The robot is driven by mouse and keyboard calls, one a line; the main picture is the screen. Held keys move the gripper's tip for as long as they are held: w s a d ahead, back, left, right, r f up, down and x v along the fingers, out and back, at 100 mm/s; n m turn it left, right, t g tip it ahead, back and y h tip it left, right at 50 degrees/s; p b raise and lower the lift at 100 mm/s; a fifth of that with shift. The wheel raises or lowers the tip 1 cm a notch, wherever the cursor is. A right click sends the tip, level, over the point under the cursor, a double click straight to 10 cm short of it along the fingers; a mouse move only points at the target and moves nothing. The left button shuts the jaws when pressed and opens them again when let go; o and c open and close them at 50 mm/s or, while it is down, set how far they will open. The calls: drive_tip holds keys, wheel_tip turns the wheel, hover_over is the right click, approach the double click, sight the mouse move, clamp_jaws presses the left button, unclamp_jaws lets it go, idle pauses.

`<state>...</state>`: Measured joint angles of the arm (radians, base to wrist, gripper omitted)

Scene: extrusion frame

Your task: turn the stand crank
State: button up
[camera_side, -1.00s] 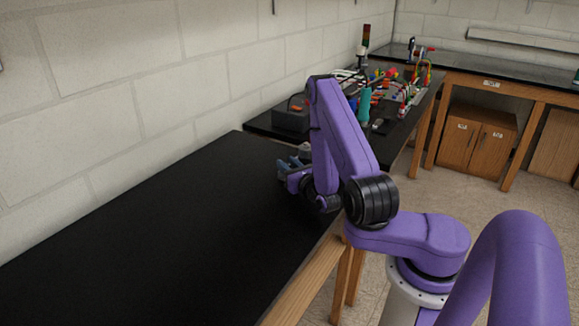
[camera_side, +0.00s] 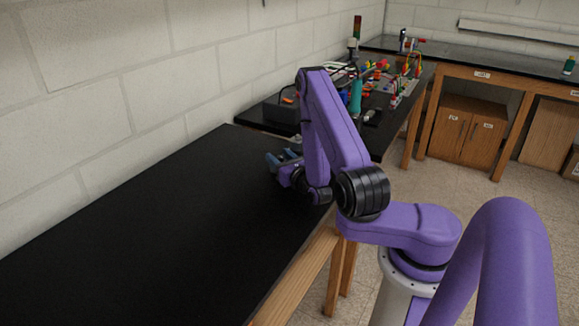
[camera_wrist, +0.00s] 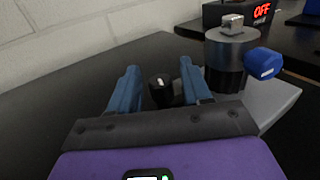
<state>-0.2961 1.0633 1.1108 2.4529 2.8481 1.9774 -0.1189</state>
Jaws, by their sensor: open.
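In the wrist view my gripper (camera_wrist: 159,68) is open, with its two blue fingers spread. A round black knob (camera_wrist: 160,88) sits in the gap between the fingers; it may be the crank's handle. I cannot tell whether either finger touches it. Just right of the right finger stands a grey and black cylinder (camera_wrist: 231,52) with a square metal top and a blue knob (camera_wrist: 263,63) on its right side. A grey plate (camera_wrist: 275,100) lies beneath it. In the side view my gripper (camera_side: 281,162) is low over the black bench, and my arm hides most of the stand.
A dark box with a red lit display (camera_wrist: 240,12) stands behind the cylinder. The black bench top (camera_side: 130,235) is clear on the left. A second bench at the back holds a teal bottle (camera_side: 356,97) and several coloured items. A block wall runs along the left.

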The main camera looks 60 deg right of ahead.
drive_tip(key=shift+v, duration=5.9)
